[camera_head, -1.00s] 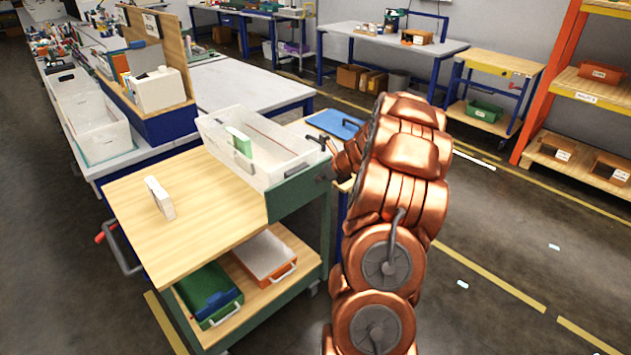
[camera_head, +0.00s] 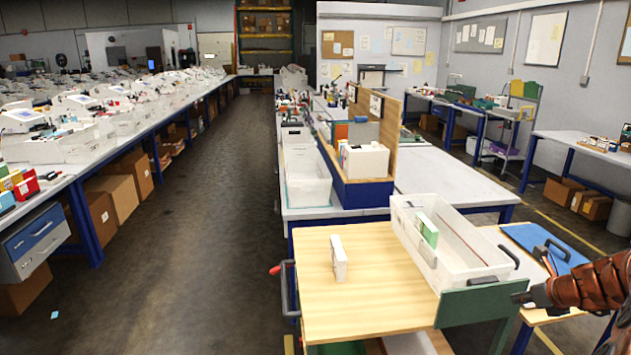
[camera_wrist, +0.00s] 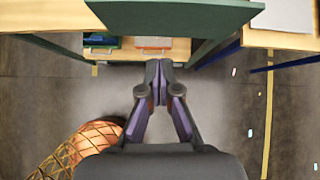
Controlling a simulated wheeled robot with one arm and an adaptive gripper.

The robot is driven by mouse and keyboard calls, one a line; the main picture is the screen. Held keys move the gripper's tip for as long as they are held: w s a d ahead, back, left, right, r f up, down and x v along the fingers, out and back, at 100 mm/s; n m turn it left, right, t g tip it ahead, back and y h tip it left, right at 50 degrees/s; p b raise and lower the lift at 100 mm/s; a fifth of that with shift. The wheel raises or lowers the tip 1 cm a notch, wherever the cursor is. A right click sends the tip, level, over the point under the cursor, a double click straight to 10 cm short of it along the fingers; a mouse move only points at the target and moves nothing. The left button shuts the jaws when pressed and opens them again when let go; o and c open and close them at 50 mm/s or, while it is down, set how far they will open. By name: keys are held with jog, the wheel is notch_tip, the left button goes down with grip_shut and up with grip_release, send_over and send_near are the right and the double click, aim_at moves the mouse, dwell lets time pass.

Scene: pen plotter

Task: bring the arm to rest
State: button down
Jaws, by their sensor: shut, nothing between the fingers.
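My gripper (camera_wrist: 159,103) is in the middle of the wrist view, with its dark and purple fingers together and nothing between them. It is over the floor in front of the green end panel (camera_wrist: 170,15) of a cart. In the head view only the dark tip of my gripper (camera_head: 523,298) and part of my copper arm show at the right edge. The tip appears close to the cart's green panel (camera_head: 480,303); I cannot tell whether they touch.
A clear bin (camera_head: 470,262) with a green-and-white box (camera_head: 427,230) stands on the wooden-topped cart (camera_head: 365,300). A white box (camera_head: 338,258) stands beside it. A blue mat (camera_head: 540,240) lies on the table at right. The aisle floor (camera_head: 225,220) is clear.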

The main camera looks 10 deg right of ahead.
jog(key=a+r+n+g+y, duration=0.3)
jog(key=a+n, duration=0.6)
jog(key=a, duration=0.9)
jog(key=s+a+r+n+g, duration=0.1)
jog(key=s+a+n, duration=0.25)
jog(key=a, duration=0.35)
jog(key=s+a+r+n+g, duration=0.1)
jog(key=s+a+n, duration=0.2)
jog(key=a+n, duration=0.35)
jog(key=s+a+n+g, duration=0.4)
jog(key=s+a+n, duration=0.55)
jog(key=s, duration=0.45)
jog(key=s+n+g+h, duration=0.1)
jog(key=s+n+h, duration=0.2)
jog(key=s+n, duration=0.4)
jog(key=shift+s+f, duration=0.2)
jog(key=shift+s, duration=2.25)
